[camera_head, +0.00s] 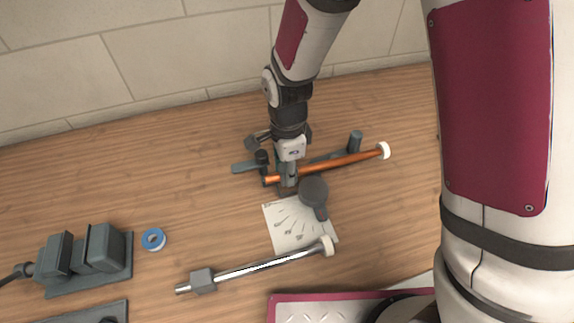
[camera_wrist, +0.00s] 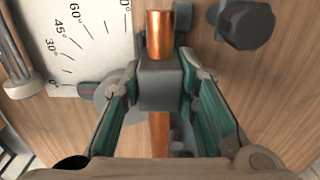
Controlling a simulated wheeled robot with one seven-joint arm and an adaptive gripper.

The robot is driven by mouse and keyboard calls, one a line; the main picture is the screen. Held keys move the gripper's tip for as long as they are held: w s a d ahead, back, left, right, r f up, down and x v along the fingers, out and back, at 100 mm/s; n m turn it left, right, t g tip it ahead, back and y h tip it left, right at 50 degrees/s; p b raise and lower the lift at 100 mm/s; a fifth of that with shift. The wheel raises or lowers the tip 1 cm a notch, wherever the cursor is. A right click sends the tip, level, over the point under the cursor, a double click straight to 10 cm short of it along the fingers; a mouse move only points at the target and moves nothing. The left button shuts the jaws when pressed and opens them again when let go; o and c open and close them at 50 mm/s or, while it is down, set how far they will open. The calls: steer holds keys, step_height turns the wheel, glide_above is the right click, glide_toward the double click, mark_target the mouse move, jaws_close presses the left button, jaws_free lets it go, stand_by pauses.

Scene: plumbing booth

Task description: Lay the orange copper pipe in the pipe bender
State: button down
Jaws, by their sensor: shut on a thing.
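The orange copper pipe (camera_head: 340,162) lies level, slanting slightly up to the right, with a white cap on its right end. My gripper (camera_head: 288,180) is shut on the grey block around the pipe near its left end. In the wrist view the grey block (camera_wrist: 160,85) sits between the green-lined fingers, and the copper pipe (camera_wrist: 158,35) runs through it. The grey pipe bender (camera_head: 314,191) is under and beside the pipe, with a round part in front of it. I cannot tell whether the pipe touches the bender, as my gripper hides the contact.
A white angle card (camera_head: 288,226) lies in front of the bender. A chrome pipe (camera_head: 265,266) with a grey block and white cap lies nearer. A blue tape roll (camera_head: 153,239) and a grey vise-like tool (camera_head: 85,255) are at left. The wall (camera_head: 170,60) stands behind.

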steer(key=shift+f+b, duration=0.45)
steer(key=shift+f, duration=0.9)
steer(key=shift+f, duration=0.1)
steer(key=shift+c, duration=1.8)
jaws_free()
steer(key=shift+r+p, duration=1.75)
steer(key=shift+r, duration=0.8)
